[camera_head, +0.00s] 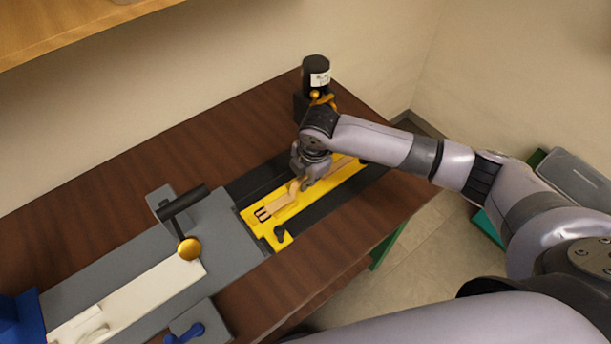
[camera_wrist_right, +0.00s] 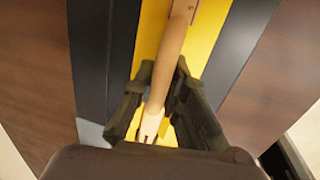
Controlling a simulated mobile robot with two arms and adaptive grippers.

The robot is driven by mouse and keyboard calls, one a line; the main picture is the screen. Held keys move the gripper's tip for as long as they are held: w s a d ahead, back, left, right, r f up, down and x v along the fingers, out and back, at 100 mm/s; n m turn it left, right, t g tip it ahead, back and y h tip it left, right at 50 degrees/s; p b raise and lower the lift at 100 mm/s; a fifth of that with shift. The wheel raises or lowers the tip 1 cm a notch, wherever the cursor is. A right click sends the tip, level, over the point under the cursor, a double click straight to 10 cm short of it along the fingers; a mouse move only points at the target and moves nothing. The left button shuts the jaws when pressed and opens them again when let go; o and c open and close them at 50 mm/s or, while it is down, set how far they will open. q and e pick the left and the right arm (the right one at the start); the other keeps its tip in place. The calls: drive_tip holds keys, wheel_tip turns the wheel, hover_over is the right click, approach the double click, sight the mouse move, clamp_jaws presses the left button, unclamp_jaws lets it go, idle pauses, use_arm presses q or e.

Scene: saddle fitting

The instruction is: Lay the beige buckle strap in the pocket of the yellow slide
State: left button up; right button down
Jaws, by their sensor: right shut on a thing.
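The yellow slide (camera_head: 326,190) lies in the dark track on the brown table, in the middle of the head view. It also shows in the wrist view (camera_wrist_right: 150,28). The beige buckle strap (camera_head: 276,206) lies lengthwise along the slide, its dark buckle end toward the lower left. My right gripper (camera_head: 302,180) is over the slide, shut on the strap's narrow middle. In the wrist view, the strap (camera_wrist_right: 171,55) runs between the fingers of my right gripper (camera_wrist_right: 160,75). I cannot tell whether the strap touches the pocket floor. My left gripper is out of view.
A black device (camera_head: 316,72) stands behind the track's far end. A blue knob (camera_head: 185,334) sits at the front. Bare table lies on both sides.

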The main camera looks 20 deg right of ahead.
sight(311, 194)
drive_tip(key=c, duration=1.6)
unclamp_jaws()
drive_tip(key=shift+f, duration=0.15)
wheel_tip(311, 194, up, 12)
drive_tip(key=s+b, duration=0.1)
drive_tip(key=s, duration=0.1)
drive_tip(key=shift+d+b, duration=0.3)
drive_tip(key=shift+d, duration=0.1)
drive_tip(key=shift+s, duration=0.1)
